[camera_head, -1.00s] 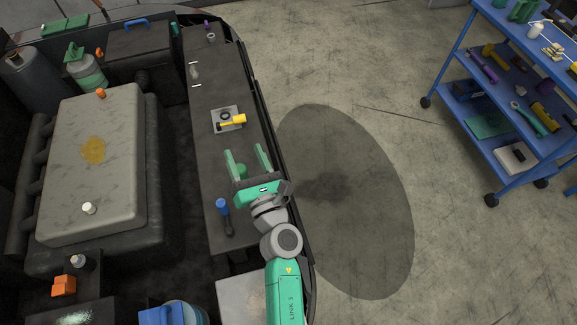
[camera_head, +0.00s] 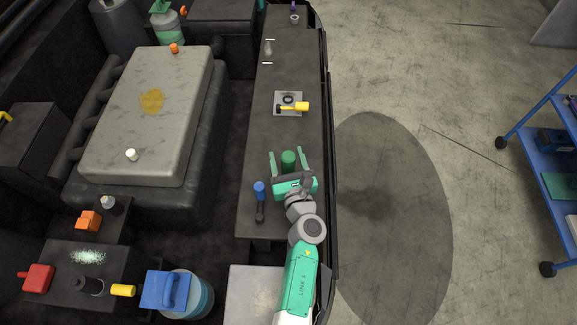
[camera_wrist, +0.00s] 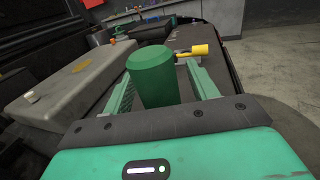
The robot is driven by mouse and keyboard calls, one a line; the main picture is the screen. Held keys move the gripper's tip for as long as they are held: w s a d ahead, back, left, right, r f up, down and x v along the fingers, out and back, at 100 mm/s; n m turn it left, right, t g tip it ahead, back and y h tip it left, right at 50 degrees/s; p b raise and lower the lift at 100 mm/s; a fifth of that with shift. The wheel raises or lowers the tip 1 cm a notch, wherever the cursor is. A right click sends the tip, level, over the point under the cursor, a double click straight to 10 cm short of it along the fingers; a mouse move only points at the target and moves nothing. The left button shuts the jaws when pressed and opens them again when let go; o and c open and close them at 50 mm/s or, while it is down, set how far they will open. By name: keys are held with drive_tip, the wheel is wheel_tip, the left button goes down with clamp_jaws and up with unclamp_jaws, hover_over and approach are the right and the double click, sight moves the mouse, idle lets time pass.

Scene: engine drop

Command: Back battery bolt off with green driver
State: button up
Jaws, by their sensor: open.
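The green driver (camera_head: 288,160) stands handle up on the dark ledge at the engine bay's right side. My gripper (camera_head: 287,153) is open, with one finger on each side of the green handle. In the wrist view the handle (camera_wrist: 153,78) rises between my fingers (camera_wrist: 158,72), nearer the left one; I cannot tell whether they touch. The driver's lower end is hidden by my gripper. A dark box, apparently the battery (camera_head: 62,258), sits at lower left with pale green crust on top. A dark cylinder and a yellow-ended piece (camera_head: 122,290) lie at its front; I cannot single out the back bolt.
A blue-handled tool (camera_head: 259,190) is just left of my gripper on the ledge. A yellow-handled tool (camera_head: 300,106) lies on a small grey plate farther up. A big grey engine cover (camera_head: 150,120) fills the left. A blue-topped container (camera_head: 165,290) stands near the battery.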

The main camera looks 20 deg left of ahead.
drive_tip(key=shift+w+a+f, duration=0.1)
drive_tip(key=shift+w+a, duration=0.1)
drive_tip(key=shift+w, duration=0.05)
drive_tip(key=c, duration=1.2)
